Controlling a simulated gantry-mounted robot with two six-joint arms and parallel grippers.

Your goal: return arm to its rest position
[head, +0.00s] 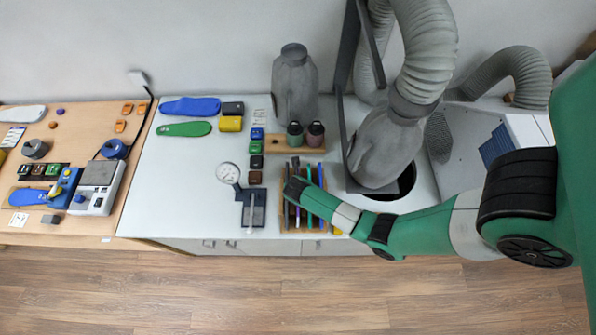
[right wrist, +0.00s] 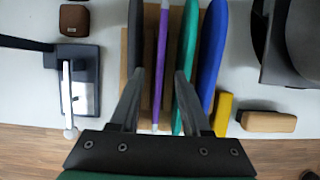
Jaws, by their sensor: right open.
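My right arm comes in from the right in the head view, bent low across the bench. Its dark gripper (head: 294,188) is over the wooden rack (head: 304,230). In the right wrist view the two fingers (right wrist: 158,75) are spread apart. A purple stick (right wrist: 161,60) and a green upright piece (right wrist: 186,62) show between or beside the fingers, with nothing visibly clamped. A blue upright piece (right wrist: 211,60) stands to the right of them. My left gripper is not in view.
A grey ducted machine (head: 385,145) stands at right. The white bench (head: 180,190) has clear room at left.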

